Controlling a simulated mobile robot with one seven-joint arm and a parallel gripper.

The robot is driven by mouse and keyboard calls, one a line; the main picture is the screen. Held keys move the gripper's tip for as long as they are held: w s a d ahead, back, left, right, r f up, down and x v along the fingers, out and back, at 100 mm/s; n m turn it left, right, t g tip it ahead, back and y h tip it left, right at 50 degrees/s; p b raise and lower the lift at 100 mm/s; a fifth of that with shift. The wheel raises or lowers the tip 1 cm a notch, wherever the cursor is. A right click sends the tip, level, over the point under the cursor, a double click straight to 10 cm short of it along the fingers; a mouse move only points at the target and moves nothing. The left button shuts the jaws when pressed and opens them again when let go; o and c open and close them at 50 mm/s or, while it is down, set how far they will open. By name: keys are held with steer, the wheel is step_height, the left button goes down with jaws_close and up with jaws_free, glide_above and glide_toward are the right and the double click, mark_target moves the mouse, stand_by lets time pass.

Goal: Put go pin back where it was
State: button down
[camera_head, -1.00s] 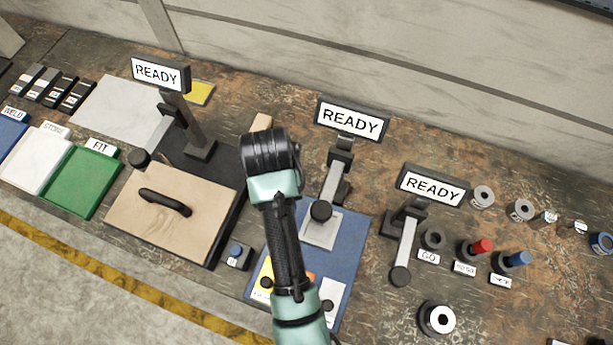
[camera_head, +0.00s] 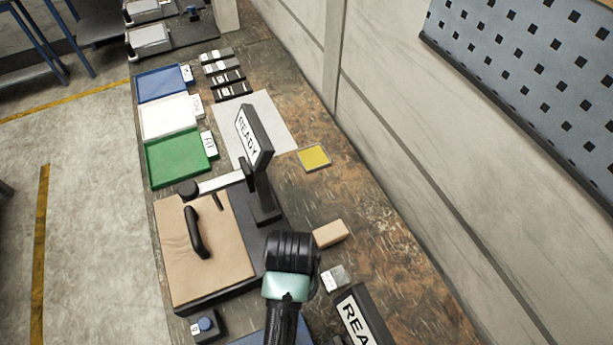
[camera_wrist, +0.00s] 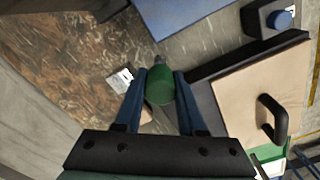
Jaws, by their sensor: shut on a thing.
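The go pin (camera_wrist: 160,88), a green handle with a grey tip, is between the fingers of my gripper (camera_wrist: 161,73) in the wrist view. My gripper is shut on it and holds it above the bench, tip pointing away from the wrist. In the head view my arm's dark wrist (camera_head: 290,255) is at the bottom middle; the fingers and pin are hidden there. The GO-labelled holder is in neither view now.
A wooden board with a black handle (camera_head: 195,235) lies left of my wrist. A READY sign (camera_head: 252,140) stands behind it. A small wooden block (camera_head: 330,234) and a grey labelled block (camera_head: 337,279) lie to the right. A blue button box (camera_head: 207,325) is at the front.

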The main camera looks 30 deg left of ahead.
step_height(320, 180, down, 8)
steer(key=shift+f, duration=0.2)
stand_by(0.3)
steer(key=shift+f, duration=0.2)
steer(key=c, duration=0.5)
jaws_free()
steer(key=shift+r, duration=0.1)
step_height(320, 180, up, 12)
steer(key=shift+r, duration=0.1)
